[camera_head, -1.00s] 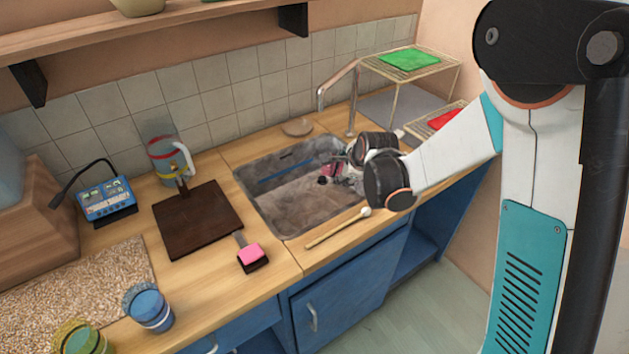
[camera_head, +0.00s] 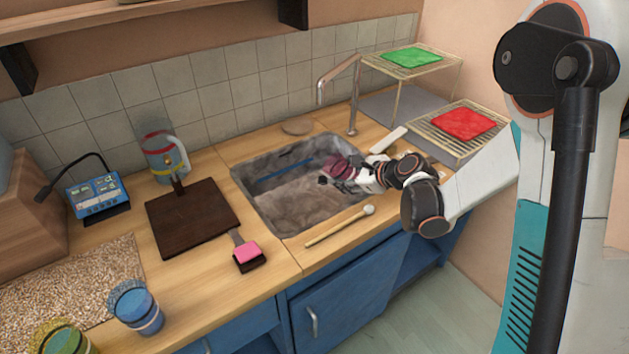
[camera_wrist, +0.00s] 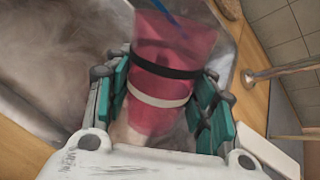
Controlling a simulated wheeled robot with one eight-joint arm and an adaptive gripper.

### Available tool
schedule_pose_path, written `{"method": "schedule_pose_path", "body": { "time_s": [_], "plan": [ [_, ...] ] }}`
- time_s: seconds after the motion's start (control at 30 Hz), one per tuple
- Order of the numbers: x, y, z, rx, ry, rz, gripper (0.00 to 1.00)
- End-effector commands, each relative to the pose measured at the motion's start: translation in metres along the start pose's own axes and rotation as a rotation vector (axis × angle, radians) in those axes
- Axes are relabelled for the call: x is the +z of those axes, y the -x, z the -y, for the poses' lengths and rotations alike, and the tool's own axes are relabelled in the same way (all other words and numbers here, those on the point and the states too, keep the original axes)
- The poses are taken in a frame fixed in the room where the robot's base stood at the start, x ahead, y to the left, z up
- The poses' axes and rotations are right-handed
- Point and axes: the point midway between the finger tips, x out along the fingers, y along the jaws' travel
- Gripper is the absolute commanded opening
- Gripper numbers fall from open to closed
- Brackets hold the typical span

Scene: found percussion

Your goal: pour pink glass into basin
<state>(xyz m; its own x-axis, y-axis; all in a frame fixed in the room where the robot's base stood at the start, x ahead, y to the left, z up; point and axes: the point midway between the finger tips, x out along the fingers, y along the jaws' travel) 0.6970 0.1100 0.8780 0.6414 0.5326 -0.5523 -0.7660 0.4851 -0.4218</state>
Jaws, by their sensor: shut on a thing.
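The pink glass (camera_head: 337,166) has a black and a white band, which show in the wrist view (camera_wrist: 176,95). My gripper (camera_head: 346,174) is shut on it, with teal fingers (camera_wrist: 160,95) on both sides of the glass. The basin (camera_head: 262,208) is a grey, stained sink set in the wooden counter. The gripper and glass are over the basin's right part. The glass looks tilted; its exact angle and contents are hard to tell.
A tap (camera_head: 352,100) stands behind the basin. A wooden mallet (camera_head: 335,228) lies along its front edge. A blue stick (camera_head: 285,168) is in the basin. A wire rack with a red cloth (camera_head: 463,124) stands right. A dark board (camera_head: 192,218) lies left.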

Motion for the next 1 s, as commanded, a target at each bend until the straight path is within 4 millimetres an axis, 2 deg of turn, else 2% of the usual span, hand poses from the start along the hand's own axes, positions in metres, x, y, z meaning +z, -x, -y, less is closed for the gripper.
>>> {"method": "schedule_pose_path", "body": {
  "time_s": [0.57, 0.8, 1.0],
  "plan": [
    [-0.004, 0.023, 0.018, -0.002, -0.258, 0.334, 0.13],
    [0.007, 0.041, 0.031, -0.001, -0.372, 0.483, 0.13],
    [0.007, 0.045, 0.035, 0.0, -0.438, 0.57, 0.13]
  ]
}}
